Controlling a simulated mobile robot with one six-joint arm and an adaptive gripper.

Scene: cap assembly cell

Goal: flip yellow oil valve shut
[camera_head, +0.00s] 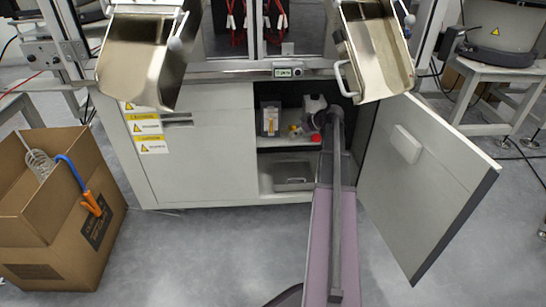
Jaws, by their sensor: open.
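The cabinet's right-hand compartment is open, and my arm reaches into it from below. A small yellow part (293,130), which looks like the oil valve, is on the upper shelf beside a red part (316,138). It is too small to tell how its lever is turned. My gripper (308,124) is inside the compartment, just right of the yellow part. It is open, small and dark in the picture, and partly hidden by my wrist. I cannot tell whether it touches the valve.
A clear container with a label (270,119) stands left on the upper shelf (278,142). A metal box (294,184) lies below. The open cabinet door (425,180) bounds the right side. Metal chutes (140,60) (378,55) overhang above. A cardboard box (60,225) stands left.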

